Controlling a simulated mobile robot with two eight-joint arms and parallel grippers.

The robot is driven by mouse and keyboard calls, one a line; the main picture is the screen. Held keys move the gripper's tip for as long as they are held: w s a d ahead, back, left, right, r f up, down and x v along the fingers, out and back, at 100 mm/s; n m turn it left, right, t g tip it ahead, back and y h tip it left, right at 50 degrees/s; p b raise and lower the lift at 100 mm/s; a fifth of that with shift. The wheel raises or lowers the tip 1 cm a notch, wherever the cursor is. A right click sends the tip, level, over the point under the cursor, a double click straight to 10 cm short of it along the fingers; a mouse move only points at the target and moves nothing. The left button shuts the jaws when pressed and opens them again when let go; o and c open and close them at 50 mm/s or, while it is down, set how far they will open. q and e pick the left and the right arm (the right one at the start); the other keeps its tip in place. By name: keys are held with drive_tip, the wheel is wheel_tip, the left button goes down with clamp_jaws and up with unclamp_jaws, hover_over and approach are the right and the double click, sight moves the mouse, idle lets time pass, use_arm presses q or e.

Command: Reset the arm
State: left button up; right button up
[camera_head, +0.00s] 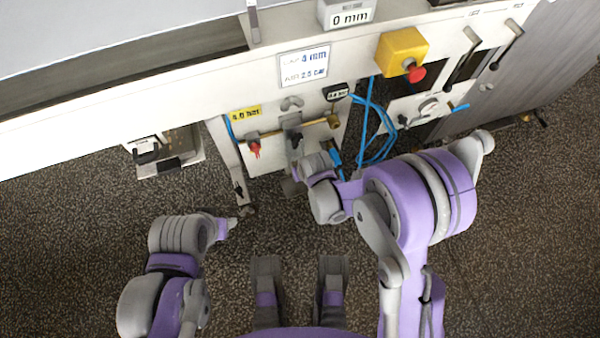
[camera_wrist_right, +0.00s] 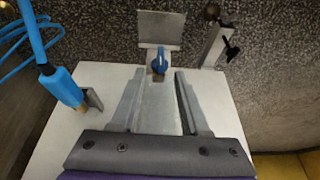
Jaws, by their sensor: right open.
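My right arm (camera_head: 415,205) reaches forward to the machine's front panel. Its gripper (camera_wrist_right: 158,100) is open in the right wrist view, with a finger on each side of a grey metal strip. A blue-handled part (camera_wrist_right: 159,62) stands just beyond the fingertips, near a grey plate (camera_wrist_right: 162,27). I see nothing held between the fingers. In the head view the right wrist hides part of the panel's lower fittings. My left arm (camera_head: 172,262) is bent low at the left. Its gripper (camera_head: 230,225) is small in the head view, apart from the machine, and its opening is unclear.
The white machine (camera_head: 190,78) crosses the top. Its panel has a red-handled valve (camera_head: 254,150), blue hoses (camera_head: 372,130) and a yellow box with a red button (camera_head: 402,54). A blue hose fitting (camera_wrist_right: 62,86) is close left of the right gripper. Dark floor (camera_head: 70,230) is clear at left.

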drive_tip(key=shift+v, duration=1.05)
drive_tip(key=shift+r, duration=0.1)
